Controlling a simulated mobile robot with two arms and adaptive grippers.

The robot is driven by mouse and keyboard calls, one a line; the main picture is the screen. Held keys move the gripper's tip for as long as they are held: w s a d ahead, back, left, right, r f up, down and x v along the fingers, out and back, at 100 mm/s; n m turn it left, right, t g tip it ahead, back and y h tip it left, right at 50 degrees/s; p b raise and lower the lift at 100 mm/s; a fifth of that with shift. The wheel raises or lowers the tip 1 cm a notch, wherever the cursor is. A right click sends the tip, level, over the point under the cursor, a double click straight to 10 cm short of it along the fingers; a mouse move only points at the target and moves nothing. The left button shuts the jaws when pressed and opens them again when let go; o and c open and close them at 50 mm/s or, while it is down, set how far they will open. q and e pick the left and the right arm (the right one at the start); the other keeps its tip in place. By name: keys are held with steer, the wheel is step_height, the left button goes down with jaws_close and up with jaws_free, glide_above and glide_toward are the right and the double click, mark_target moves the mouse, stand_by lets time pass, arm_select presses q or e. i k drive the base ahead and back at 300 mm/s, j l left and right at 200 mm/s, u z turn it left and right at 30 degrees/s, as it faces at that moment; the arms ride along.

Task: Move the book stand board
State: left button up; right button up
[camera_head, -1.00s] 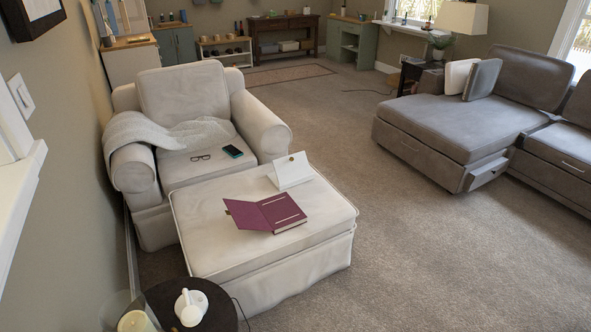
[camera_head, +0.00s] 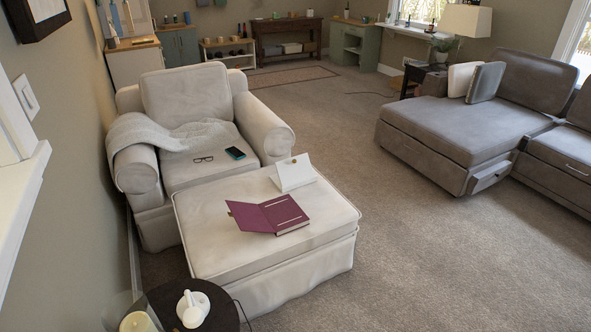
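A small white board (camera_head: 294,173), which looks like the book stand board, leans tilted near the back right edge of the cream ottoman (camera_head: 215,252). It has a small round gold mark near its top. A purple book (camera_head: 270,215) lies partly open on the ottoman in front of the board, with its left cover raised. The board and the book look apart. Neither of my grippers is in view.
A cream armchair (camera_head: 185,92) with a throw, glasses and a phone stands behind the ottoman. A dark round side table (camera_head: 217,301) with a white jug stands at the front left. A grey sofa (camera_head: 450,130) is at right. Carpet between is clear.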

mark_target(298, 168)
steer(key=i+l+u, duration=0.15)
steer(key=u, duration=0.25)
steer(key=i+l+u, duration=0.15)
steer(key=u, duration=0.2)
steer(key=i+l+u, duration=0.1)
steer(key=l, duration=0.4)
steer(key=i+l+u, duration=0.1)
steer(key=i+l, duration=0.15)
steer(key=l, duration=0.3)
steer(key=i+l+u, duration=0.1)
steer(key=l, duration=0.45)
steer(key=i+l+u, duration=0.15)
steer(key=l, duration=0.4)
steer(key=i+l+u, duration=0.1)
steer(key=l, duration=0.45)
